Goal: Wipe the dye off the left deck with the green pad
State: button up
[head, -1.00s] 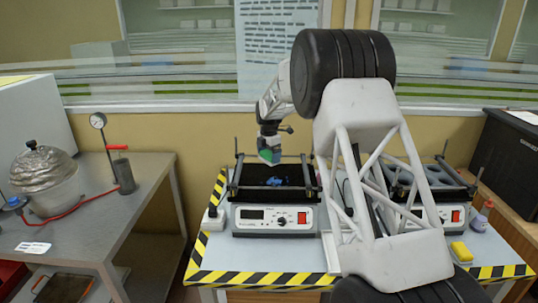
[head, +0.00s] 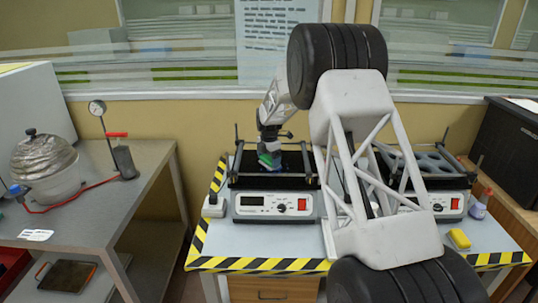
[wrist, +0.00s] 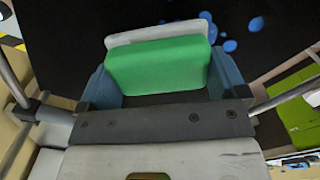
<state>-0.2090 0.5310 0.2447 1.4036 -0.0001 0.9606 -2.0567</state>
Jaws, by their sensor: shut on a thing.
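My gripper (head: 269,151) is over the left deck (head: 240,182), a black surface on the left shaker. It is shut on the green pad (wrist: 158,66), which has a pale grey layer along its far side. In the wrist view the pad sits between the two blue-grey fingers of my gripper (wrist: 163,80). Blue dye (wrist: 229,46) shows as several spots on the black deck, just beyond the pad and to its right. The pad may hide more dye. I cannot tell whether it touches the deck.
Metal posts and bars frame the deck. A second shaker (head: 440,205) stands to the right, partly behind my arm. A yellow sponge (head: 459,239) and a small bottle (head: 480,205) are at the right of the table. A side bench (head: 120,220) stands left.

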aim_at(269, 167)
jog(key=s, duration=0.3)
jog(key=shift+s+r, duration=0.15)
jog(key=shift+r, duration=0.15)
jog(key=shift+s+f, duration=0.5)
jog(key=shift+s, duration=1)
jog(key=shift+d, duration=1.05)
jog(key=shift+w+a+r, duration=0.1)
jog(key=shift+w, duration=3.4)
jog(key=shift+w+d, duration=0.35)
jog(key=shift+d, duration=0.5)
jog(key=shift+s+d, duration=0.1)
jog(key=shift+s, duration=3.85)
notch_tip(269, 167, up, 8)
